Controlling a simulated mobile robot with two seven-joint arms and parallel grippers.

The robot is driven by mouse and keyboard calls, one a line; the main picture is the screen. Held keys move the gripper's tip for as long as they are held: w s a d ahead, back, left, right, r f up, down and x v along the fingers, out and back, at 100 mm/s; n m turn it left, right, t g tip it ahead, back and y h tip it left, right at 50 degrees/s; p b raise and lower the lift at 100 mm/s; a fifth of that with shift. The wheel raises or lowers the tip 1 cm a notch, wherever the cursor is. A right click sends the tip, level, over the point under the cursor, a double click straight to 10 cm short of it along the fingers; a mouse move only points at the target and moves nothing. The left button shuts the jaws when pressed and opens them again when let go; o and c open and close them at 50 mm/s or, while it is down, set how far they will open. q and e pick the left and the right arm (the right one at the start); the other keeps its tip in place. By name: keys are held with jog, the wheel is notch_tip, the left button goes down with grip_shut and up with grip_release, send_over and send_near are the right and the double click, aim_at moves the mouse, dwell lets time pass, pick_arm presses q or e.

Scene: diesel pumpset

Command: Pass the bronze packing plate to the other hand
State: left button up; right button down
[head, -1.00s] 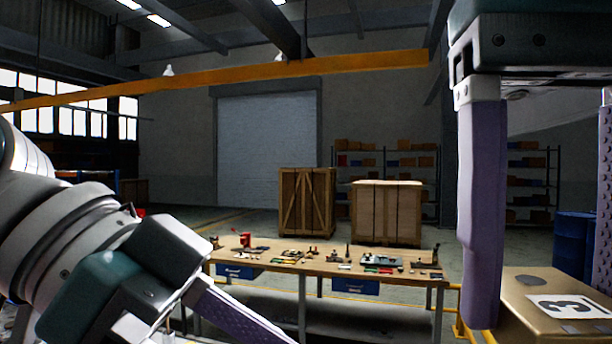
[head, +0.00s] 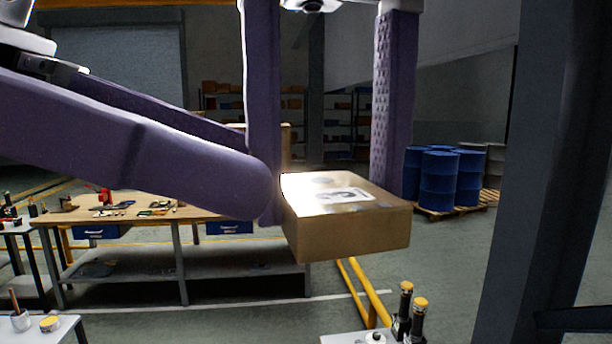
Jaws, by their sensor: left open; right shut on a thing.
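The bronze packing plate (head: 350,240) looks like a thick tan-gold block with a white numbered label on top. It hangs right of the middle in the head view. My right gripper (head: 330,192) comes down from above with one purple finger at each side of the plate and is shut on it. My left gripper (head: 250,168) reaches in from the left, open. Its near finger crosses in front of the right gripper's left finger and ends at the plate's left edge. Its far finger's tip is hidden. I cannot tell whether it touches the plate.
A wooden workbench (head: 160,212) with tools stands behind at the left. Blue drums (head: 437,180) stand on a pallet at the right. A dark post (head: 550,170) rises at the right. Dark yellow-capped parts (head: 406,300) stand on a low surface in front. Yellow rails run below the plate.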

aim_at(329, 191)
pick_arm(q)
jog(key=x, duration=0.6)
jog(key=shift+a, duration=0.1)
jog(key=shift+c, duration=0.2)
jog(key=shift+s, duration=0.2)
grip_shut()
pick_arm(e)
jog(key=shift+w, duration=0.1)
pick_arm(q)
jog(key=shift+r, duration=0.1)
pick_arm(e)
jog(key=c, duration=0.6)
grip_release()
pick_arm(q)
jog(key=shift+w, duration=0.15)
pick_arm(e)
jog(key=o, duration=0.6)
jog(key=shift+c, duration=0.2)
jog(key=shift+r, duration=0.1)
